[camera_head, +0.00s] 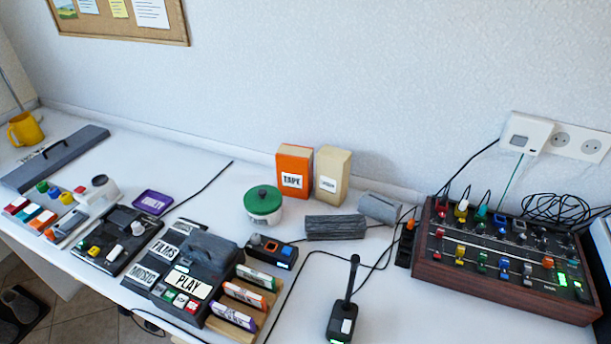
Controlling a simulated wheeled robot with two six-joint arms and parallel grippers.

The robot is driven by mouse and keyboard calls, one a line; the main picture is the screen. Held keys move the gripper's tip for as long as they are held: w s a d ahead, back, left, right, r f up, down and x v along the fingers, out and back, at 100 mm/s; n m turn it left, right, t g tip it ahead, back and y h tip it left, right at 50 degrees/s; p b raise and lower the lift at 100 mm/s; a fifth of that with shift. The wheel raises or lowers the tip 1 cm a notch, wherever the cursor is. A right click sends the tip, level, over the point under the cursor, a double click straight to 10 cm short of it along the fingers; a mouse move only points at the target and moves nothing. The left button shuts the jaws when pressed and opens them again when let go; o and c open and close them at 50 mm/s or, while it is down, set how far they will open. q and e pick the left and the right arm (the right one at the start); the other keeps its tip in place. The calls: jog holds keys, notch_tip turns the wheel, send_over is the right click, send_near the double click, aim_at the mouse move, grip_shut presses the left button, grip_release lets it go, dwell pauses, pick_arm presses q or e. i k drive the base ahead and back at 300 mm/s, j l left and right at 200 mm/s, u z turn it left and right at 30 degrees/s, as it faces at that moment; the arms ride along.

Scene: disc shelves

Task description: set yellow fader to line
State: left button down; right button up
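The mixer (497,300) is a dark panel in a reddish-brown wooden case at the right end of the desk. Several small coloured caps stand on its panel in red, yellow, green, blue, white and orange. A yellow cap (460,250) sits left of the middle of the panel, between red and green ones. Another yellow cap (461,209) stands near the back edge. The caps are too small to tell which is the fader, and I cannot make out the line. Neither of my grippers is in view.
Cables lie behind and left of the mixer. A small microphone (343,323) stands left of it. Orange (294,160) and cream (332,174) boxes, a green-lidded jar (263,207) and a PLAY-labelled device (188,283) fill the middle. Bare desk lies between microphone and mixer.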

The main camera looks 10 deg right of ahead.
aim_at(460, 251)
jog(key=z, duration=0.8)
jog(key=k+j+z, duration=0.15)
jog(key=z, duration=0.7)
jog(key=i, duration=0.2)
